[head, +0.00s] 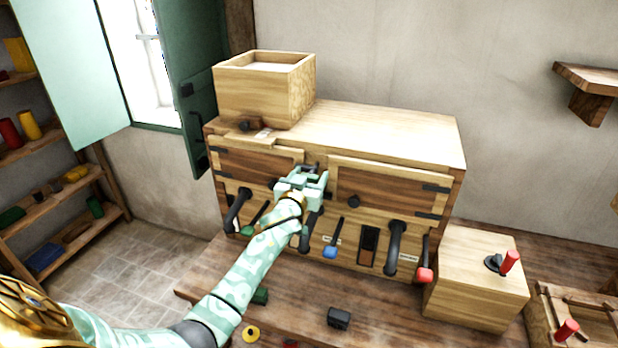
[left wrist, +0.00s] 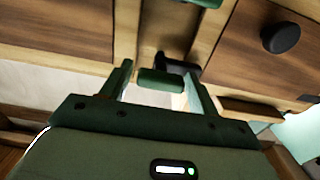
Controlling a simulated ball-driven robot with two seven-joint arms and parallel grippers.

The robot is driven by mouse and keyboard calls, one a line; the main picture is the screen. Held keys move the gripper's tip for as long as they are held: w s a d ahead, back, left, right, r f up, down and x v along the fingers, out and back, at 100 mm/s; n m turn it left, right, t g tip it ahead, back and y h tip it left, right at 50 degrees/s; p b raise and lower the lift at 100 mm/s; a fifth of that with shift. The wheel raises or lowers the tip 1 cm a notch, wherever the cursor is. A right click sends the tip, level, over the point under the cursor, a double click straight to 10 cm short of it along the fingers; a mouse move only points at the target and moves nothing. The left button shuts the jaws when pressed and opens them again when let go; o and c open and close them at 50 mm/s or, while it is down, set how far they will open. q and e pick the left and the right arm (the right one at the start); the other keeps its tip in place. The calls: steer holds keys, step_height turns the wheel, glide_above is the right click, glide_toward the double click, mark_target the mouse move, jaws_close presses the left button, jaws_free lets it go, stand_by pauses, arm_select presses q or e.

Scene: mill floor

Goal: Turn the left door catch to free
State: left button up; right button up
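The wooden cabinet has a left door (head: 240,166) and a right door (head: 390,186), each with a black knob. My left gripper (head: 308,172) is at the post between the two doors and hides much of it. A small dark catch part (head: 313,166) shows just past its fingers. In the left wrist view the gripper's two fingers (left wrist: 160,85) are apart. A short dark green bar (left wrist: 160,81) with a black mount (left wrist: 178,66) shows between them, with small gaps on both sides. I cannot tell whether they touch. My right gripper is not in view.
A wooden hopper box (head: 264,90) stands on the cabinet's left top. Below the doors are black curved handles (head: 396,247) and levers with a blue knob (head: 330,252) and a red knob (head: 425,275). A box with a red-handled crank (head: 509,261) stands right. A black block (head: 339,318) lies in front.

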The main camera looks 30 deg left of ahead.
arm_select(q)
steer(key=c, duration=0.7)
steer(key=shift+o, duration=0.2)
steer(key=shift+m, duration=0.3)
steer(key=m, duration=0.2)
steer(key=shift+d+m, duration=0.1)
steer(key=shift+m, duration=0.2)
steer(key=m, duration=0.3)
steer(key=shift+f+m, duration=0.1)
steer(key=shift+m, duration=0.2)
steer(key=m, duration=0.4)
steer(key=shift+d+f+m, duration=0.1)
steer(key=shift+m, duration=1.5)
